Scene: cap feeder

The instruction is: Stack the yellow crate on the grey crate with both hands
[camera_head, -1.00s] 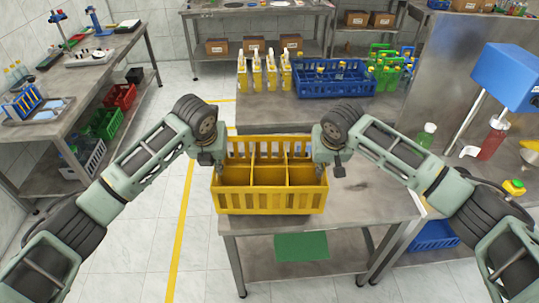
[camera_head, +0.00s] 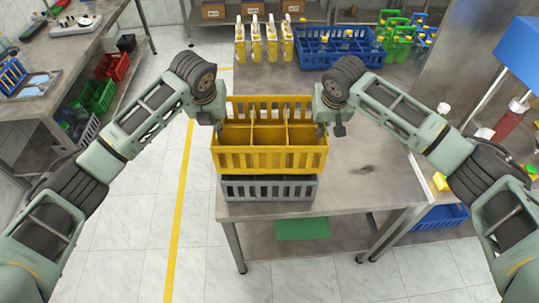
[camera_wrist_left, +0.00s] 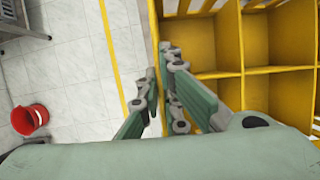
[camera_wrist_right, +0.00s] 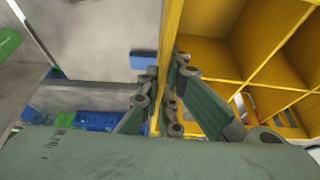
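The yellow crate (camera_head: 269,159) is level between my two arms, and its compartments look empty. The grey crate (camera_head: 269,188) stands at the front of the steel table. The yellow crate is directly above it in the head view; only the grey front wall shows, and I cannot tell whether the two touch. My left gripper (camera_head: 218,130) is shut on the yellow crate's left wall; its fingers (camera_wrist_left: 157,75) straddle that wall. My right gripper (camera_head: 321,130) is shut on the right wall, with fingers (camera_wrist_right: 165,75) on both sides of it.
The steel table (camera_head: 365,190) is bare right of the crates. Several yellow bottles (camera_head: 264,42) and a blue crate (camera_head: 335,55) stand behind. Green bottle carriers (camera_head: 394,38) are at the back right. A blue machine (camera_head: 510,55) stands at the right.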

